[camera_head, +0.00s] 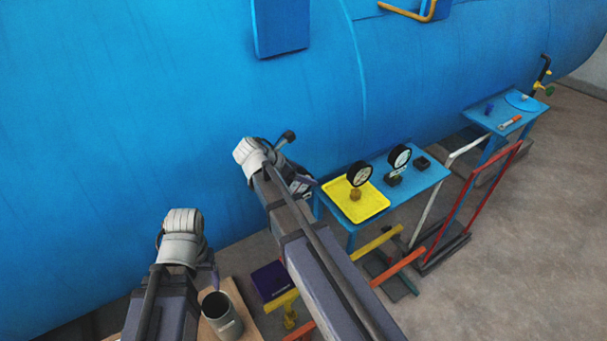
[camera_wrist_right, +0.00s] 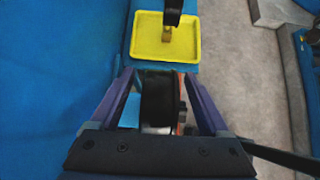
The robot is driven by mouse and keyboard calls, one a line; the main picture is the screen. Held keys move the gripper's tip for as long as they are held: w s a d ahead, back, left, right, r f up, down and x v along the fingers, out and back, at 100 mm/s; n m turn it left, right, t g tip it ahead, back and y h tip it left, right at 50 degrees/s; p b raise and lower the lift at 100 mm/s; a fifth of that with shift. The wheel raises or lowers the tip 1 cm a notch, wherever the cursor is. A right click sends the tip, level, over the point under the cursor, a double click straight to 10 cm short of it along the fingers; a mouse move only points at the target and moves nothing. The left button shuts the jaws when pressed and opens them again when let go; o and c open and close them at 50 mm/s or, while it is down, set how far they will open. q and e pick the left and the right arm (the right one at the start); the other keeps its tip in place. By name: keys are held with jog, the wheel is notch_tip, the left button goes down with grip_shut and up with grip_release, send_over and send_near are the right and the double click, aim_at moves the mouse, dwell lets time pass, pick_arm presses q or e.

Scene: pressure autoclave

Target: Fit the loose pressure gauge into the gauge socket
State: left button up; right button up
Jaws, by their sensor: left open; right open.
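A black-rimmed pressure gauge (camera_head: 360,173) with a brass stem stands on a yellow tray (camera_head: 377,207). The tray (camera_wrist_right: 137,42) and the gauge's dark rim (camera_wrist_right: 173,10) also show in the right wrist view. A second gauge (camera_head: 400,157) stands behind it to the right on a dark block (camera_head: 393,180). Another small dark block (camera_head: 422,163) lies beside it; I cannot tell which is the socket. My right gripper (camera_head: 302,184) is open, left of the tray. Its fingers (camera_wrist_right: 163,78) flank an unclear dark rounded thing. My left gripper (camera_head: 214,268) is open, low left, mostly hidden.
The blue table (camera_head: 429,178) stands against the large blue vessel (camera_head: 150,100). A grey cup (camera_head: 221,314) is below my left gripper. Yellow and orange bars (camera_head: 377,243) and a red frame (camera_head: 470,205) stand in front. A second blue table (camera_head: 480,114) is further right.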

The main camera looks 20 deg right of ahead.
jog(key=p+v, duration=0.4)
jog(key=v, duration=0.2)
jog(key=shift+r+p, duration=0.3)
jog(key=shift+p, duration=0.05)
jog(key=shift+a+r+p, duration=0.4)
jog(key=shift+a+p, duration=0.05)
jog(key=shift+a, duration=0.15)
jog(key=shift+s, duration=0.1)
jog(key=shift+a, duration=0.15)
